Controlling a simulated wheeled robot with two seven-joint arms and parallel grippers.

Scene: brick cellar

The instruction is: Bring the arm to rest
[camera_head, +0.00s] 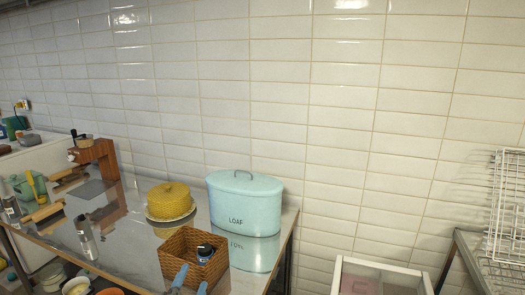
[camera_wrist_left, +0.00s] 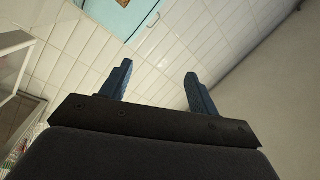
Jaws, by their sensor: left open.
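My left gripper (camera_head: 191,281) shows at the bottom edge of the head view as two blue fingertips, just in front of the wicker basket. In the left wrist view its two blue fingers (camera_wrist_left: 159,72) stand apart with nothing between them. Most of the left arm is out of the head view. My right gripper is in neither view.
The shiny steel table (camera_head: 130,262) carries a wicker basket (camera_head: 177,257) with a dark-lidded jar (camera_head: 205,252), a yellow domed dish (camera_head: 169,200) and a blue LOAF bin (camera_head: 245,203). A wire rack (camera_head: 507,205) and a white-framed case (camera_head: 385,268) stand right.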

